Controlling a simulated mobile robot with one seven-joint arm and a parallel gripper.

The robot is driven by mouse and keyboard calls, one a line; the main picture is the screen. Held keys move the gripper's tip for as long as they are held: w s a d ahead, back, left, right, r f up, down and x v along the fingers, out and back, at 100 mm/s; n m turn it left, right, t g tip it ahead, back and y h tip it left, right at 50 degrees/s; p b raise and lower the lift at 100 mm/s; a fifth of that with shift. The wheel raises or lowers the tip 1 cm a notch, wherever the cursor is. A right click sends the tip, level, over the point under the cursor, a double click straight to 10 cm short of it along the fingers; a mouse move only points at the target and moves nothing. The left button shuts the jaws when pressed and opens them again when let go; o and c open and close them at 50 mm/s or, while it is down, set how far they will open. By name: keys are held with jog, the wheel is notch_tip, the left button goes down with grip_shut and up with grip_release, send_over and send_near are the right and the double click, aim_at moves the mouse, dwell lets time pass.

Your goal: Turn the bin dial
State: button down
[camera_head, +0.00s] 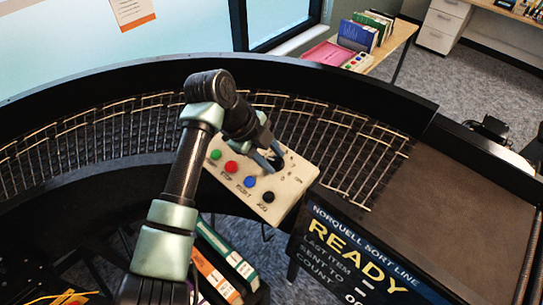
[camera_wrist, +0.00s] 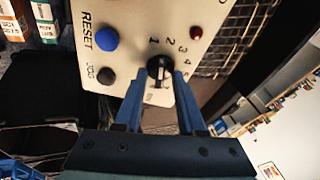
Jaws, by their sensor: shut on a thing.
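The bin dial (camera_wrist: 159,69) is a black round knob with a pale pointer mark on a cream control panel (camera_head: 286,190). Numbers are printed around it. In the wrist view, my gripper (camera_wrist: 160,78) has its two blue fingers on either side of the knob, shut on it. In the head view, my gripper (camera_head: 272,160) reaches down to the panel's upper right, and its fingers partly hide the dial. The panel also has a green, a red, a blue button (camera_head: 250,181) and a black one. The blue one is labelled RESET in the wrist view (camera_wrist: 106,39).
A curved roller conveyor (camera_head: 90,140) runs behind the panel. A display (camera_head: 350,255) reading READY stands to the right of the panel. A dark flat belt (camera_head: 465,190) lies at the right. Binders (camera_head: 218,262) stand below the panel. A small red lamp (camera_wrist: 196,32) is near the dial.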

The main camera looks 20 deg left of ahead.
jog(key=m+b, duration=0.1)
jog(key=m, duration=0.3)
jog(key=shift+m+g+b, duration=0.3)
jog(key=shift+g+b, duration=0.05)
jog(key=shift+g, duration=0.05)
jog(key=m+y+b, duration=0.1)
jog(key=m+b, duration=0.1)
jog(key=m, duration=0.1)
jog(key=shift+w+f+m+g, duration=0.1)
jog(key=shift+m+g, duration=0.2)
jog(key=m+b, duration=0.4)
jog(key=shift+y, duration=0.3)
jog(key=m+y+b, duration=0.1)
jog(key=m+b, duration=0.3)
jog(key=shift+d+m, duration=0.1)
jog(key=shift+m, duration=0.3)
jog(key=m+b, duration=0.3)
jog(key=shift+m+y, duration=0.3)
jog(key=shift+y, duration=0.1)
jog(key=m+b, duration=0.3)
jog(key=shift+d+y, duration=0.1)
jog(key=shift+y, duration=0.3)
jog(key=m+b, duration=0.2)
jog(key=m, duration=0.2)
jog(key=shift+m+t+b, duration=0.3)
jog(key=shift+t, duration=0.1)
jog(key=shift+m+t+y+b, duration=0.3)
jog(key=shift+m+b, duration=0.4)
jog(key=shift+m, duration=0.8)
jog(key=shift+d, duration=0.1)
